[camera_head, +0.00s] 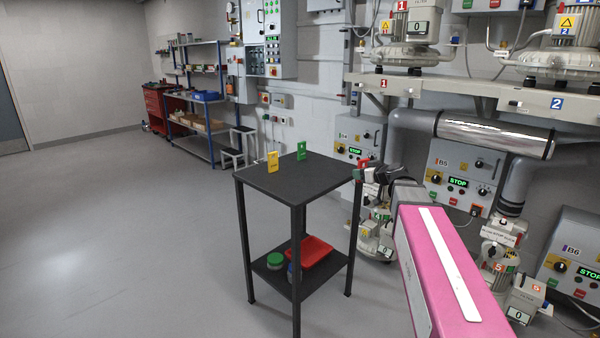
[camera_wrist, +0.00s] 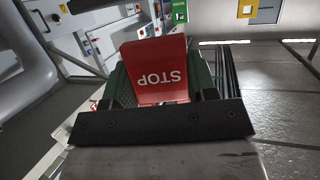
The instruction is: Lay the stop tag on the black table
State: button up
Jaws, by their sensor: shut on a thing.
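The red stop tag (camera_wrist: 158,72) is between the fingers of my gripper (camera_wrist: 160,90) in the wrist view, with its word STOP upside down. In the head view, my gripper (camera_head: 366,172) is at the right edge of the black table (camera_head: 276,188), and a small red bit of the tag (camera_head: 364,164) shows at its tip. My gripper is shut on the tag. Whether the tag touches the table cannot be told.
A yellow tag (camera_head: 273,162) and a green tag (camera_head: 301,151) stand upright toward the back of the table top. The front and right of the top are clear. A red tray (camera_head: 312,252) and a green-lidded jar (camera_head: 275,260) are on the lower shelf. Control boxes and pipes stand right.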

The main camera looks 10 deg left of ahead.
aim_at(319, 177)
notch_tip(319, 177, down, 3)
jog(key=s+a+n+g+y, duration=0.3)
jog(key=w+a, duration=0.3)
jog(key=a, duration=0.1)
jog(key=w+a, duration=0.4)
jog(key=a, duration=0.1)
jog(key=w+a, duration=0.4)
jog(key=a, duration=0.1)
jog(key=shift+w+r, duration=0.1)
jog(key=shift+r, duration=0.05)
jog(key=o, duration=0.9)
jog(key=shift+f, duration=0.2)
jog(key=shift+r, duration=0.1)
